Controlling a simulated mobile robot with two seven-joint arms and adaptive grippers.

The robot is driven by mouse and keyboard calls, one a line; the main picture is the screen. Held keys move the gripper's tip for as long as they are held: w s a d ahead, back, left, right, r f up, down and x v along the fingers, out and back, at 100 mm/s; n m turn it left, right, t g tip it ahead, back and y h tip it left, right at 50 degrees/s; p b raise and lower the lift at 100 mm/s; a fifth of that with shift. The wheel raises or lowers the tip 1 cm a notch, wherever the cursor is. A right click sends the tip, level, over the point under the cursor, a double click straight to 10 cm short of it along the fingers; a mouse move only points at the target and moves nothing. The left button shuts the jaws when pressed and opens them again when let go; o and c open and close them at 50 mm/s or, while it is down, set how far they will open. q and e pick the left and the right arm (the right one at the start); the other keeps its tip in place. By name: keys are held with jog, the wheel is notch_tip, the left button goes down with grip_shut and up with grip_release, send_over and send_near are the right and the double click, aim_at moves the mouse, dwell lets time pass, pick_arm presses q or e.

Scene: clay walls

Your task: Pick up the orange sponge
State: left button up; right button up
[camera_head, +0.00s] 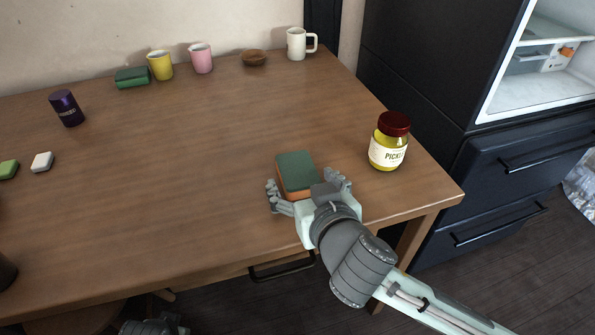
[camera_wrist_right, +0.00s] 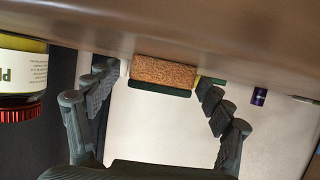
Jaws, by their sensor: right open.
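The orange sponge (camera_head: 296,174) lies flat near the front edge of the wooden table, with a green scouring layer on top and orange sides. In the right wrist view, which is upside down, its orange side (camera_wrist_right: 164,72) faces me between the fingers. My right gripper (camera_head: 304,187) is open, low over the table edge, with one finger to each side of the sponge's near end. The palm hides part of that near end. I cannot tell whether the fingers touch it. A grey part of what seems my left gripper (camera_head: 152,326) shows at the bottom edge.
A pickle jar (camera_head: 389,142) with a red lid stands right of the sponge. A green sponge (camera_head: 132,77), yellow cup (camera_head: 160,66), pink cup (camera_head: 201,58), brown bowl (camera_head: 254,58) and white mug (camera_head: 297,44) line the back. The middle of the table is clear.

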jog(key=shift+w+a+f, duration=0.15)
jog(key=shift+w, duration=0.25)
jog(key=shift+c, duration=0.3)
jog(key=c, duration=0.8)
jog(key=shift+o, duration=0.2)
